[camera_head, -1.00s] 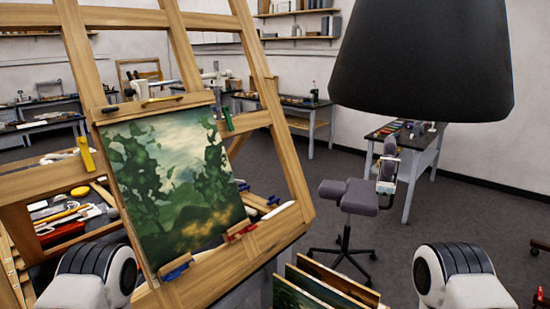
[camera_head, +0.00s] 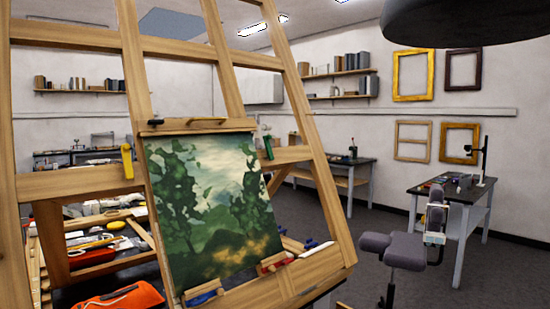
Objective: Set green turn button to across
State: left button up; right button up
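The green turn button (camera_head: 268,147) is on the easel's wooden crossbar, just right of the painting's upper right edge. It looks long and roughly upright, slightly tilted. The painting (camera_head: 212,205), a green and gold landscape, leans on the easel (camera_head: 325,210). A yellow turn button (camera_head: 127,161) stands upright left of the painting. A red turn button (camera_head: 272,262) and a blue one (camera_head: 203,293) are at the painting's lower edge. Neither of my grippers is in view.
A dark lamp shade (camera_head: 470,22) hangs at the upper right. A purple-grey chair (camera_head: 405,250) and a side table (camera_head: 455,190) stand to the right. An orange object (camera_head: 118,300) lies at the lower left. Open floor lies between easel and chair.

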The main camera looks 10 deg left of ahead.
aim_at(270, 156)
jog(key=i+l, duration=1)
jog(key=l, duration=0.2)
jog(key=u, duration=1.4)
